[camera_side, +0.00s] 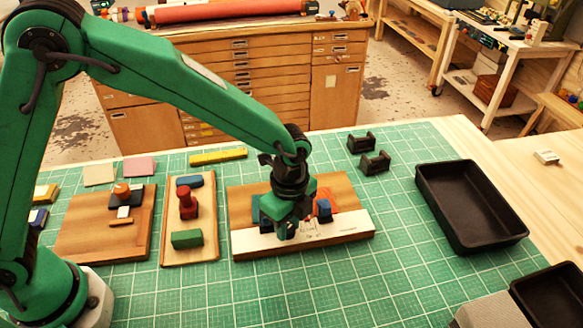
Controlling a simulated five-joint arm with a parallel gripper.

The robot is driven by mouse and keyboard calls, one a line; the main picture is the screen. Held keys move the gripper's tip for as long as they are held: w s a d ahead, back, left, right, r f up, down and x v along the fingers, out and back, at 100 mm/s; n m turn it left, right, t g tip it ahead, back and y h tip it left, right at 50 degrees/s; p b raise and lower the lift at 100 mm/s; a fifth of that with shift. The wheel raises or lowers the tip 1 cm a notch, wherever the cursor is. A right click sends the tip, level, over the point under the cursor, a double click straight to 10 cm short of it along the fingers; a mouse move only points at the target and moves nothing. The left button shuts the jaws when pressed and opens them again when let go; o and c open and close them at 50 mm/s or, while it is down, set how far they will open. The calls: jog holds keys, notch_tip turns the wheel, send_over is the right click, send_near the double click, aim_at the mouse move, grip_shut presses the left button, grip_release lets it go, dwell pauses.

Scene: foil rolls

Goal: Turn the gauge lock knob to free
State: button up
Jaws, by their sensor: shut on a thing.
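The gauge board (350,222) is a wooden board with a white printed strip along its front edge, lying on the green cutting mat. My gripper (287,230) points down over the middle of this board, low, with its jaws shut on what appears to be the gauge lock knob. The jaws hide the knob, so its turn position cannot be told. A dark blue block (325,208) shows just right of the jaws, with an orange patch (334,195) behind it. Another dark blue part (265,221) shows at their left.
Left of the gauge board, a narrow board (205,255) carries a red knob (187,203) and blue and green blocks. Another wooden board (85,240) lies farther left. Two dark brackets (375,161) stand behind right. A black tray (470,205) is at right.

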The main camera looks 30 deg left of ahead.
jog(key=n, duration=0.3)
jog(key=shift+n, duration=0.4)
jog(key=n, duration=0.4)
jog(key=shift+n, duration=0.3)
jog(key=n, duration=0.4)
jog(key=shift+w+a+n+t, duration=0.1)
jog(key=shift+n+t, duration=0.2)
jog(key=shift+n, duration=1.6)
jog(key=o, duration=1)
jog(key=shift+r, duration=0.1)
